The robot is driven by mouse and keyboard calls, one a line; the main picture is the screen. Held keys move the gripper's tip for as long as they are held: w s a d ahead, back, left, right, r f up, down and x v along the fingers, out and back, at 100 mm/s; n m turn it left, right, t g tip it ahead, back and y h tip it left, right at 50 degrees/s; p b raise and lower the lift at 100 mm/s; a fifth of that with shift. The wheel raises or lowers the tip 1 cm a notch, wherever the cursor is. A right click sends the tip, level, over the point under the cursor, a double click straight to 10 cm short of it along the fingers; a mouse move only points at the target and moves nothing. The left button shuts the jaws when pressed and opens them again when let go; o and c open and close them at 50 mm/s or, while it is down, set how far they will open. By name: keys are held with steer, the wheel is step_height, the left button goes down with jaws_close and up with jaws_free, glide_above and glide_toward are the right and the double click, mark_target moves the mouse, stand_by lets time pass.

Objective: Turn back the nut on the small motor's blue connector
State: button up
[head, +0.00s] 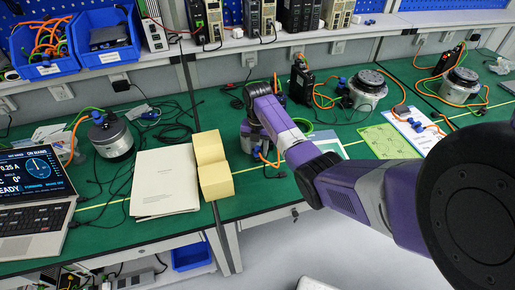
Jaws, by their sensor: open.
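A small grey motor (247,143) stands on the green bench, just right of the yellow blocks. My purple and grey arm (275,120) reaches over it from the right and covers much of it. Blue parts and an orange cable (265,161) show around the motor, but I cannot make out the connector's nut. The fingers of my gripper are hidden behind my own arm, so their distance from the connector cannot be seen.
Yellow blocks (213,165) and a white booklet (164,181) lie left of the motor. A laptop (35,200) and another motor (111,137) stand further left. More motors (367,88) with orange cables stand at right. Shelved controllers (262,16) line the back.

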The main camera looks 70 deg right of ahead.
steer(key=c, duration=0.8)
steer(key=n, duration=0.4)
steer(key=shift+p, duration=0.4)
steer(key=n, duration=0.2)
steer(key=shift+n, duration=0.3)
steer(key=shift+w+d+n+b, duration=0.1)
steer(key=shift+d+n+b, duration=0.05)
steer(key=shift+n+b, duration=0.55)
steer(key=shift+b, duration=0.1)
steer(key=shift+n+b, duration=0.4)
steer(key=shift+b, duration=0.55)
